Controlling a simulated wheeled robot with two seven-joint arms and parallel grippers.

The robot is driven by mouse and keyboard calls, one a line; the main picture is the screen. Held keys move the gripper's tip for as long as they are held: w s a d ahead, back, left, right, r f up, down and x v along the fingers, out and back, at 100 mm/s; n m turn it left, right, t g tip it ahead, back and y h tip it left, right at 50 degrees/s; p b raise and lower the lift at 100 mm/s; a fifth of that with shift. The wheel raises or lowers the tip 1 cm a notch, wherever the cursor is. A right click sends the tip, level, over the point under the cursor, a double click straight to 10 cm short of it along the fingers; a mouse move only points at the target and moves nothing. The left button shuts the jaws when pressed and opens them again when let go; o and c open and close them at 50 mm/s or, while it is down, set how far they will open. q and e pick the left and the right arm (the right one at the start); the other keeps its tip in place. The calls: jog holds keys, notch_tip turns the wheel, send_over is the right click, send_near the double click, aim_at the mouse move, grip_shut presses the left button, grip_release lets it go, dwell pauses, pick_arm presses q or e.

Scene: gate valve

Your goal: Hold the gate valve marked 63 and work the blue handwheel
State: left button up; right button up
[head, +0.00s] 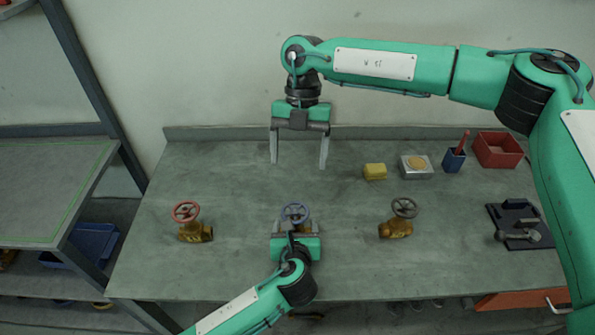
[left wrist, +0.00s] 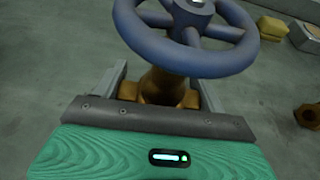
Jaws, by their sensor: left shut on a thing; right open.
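The gate valve with the blue handwheel (head: 295,212) stands in the middle of the bench. Its brass body (left wrist: 160,88) shows below the handwheel (left wrist: 185,45) in the left wrist view; no marking 63 can be read. My left gripper (head: 295,232) is shut on this valve's body, with a finger on each side, and hides most of it in the head view. My right gripper (head: 299,165) is open and empty, pointing down above the back of the bench, behind and apart from the blue handwheel.
A valve with a red handwheel (head: 186,212) stands at left, one with a dark grey handwheel (head: 404,207) at right. A yellow block (head: 375,172), silver box (head: 416,168), blue cup (head: 453,160), red bin (head: 498,150) and dark fixture (head: 520,228) occupy the right. The back left bench is clear.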

jog(key=shift+w+r, duration=0.15)
jog(key=shift+r, duration=0.25)
pick_arm(q)
jog(key=o, duration=1.2)
jog(key=shift+c, duration=0.2)
jog(key=shift+s, duration=0.1)
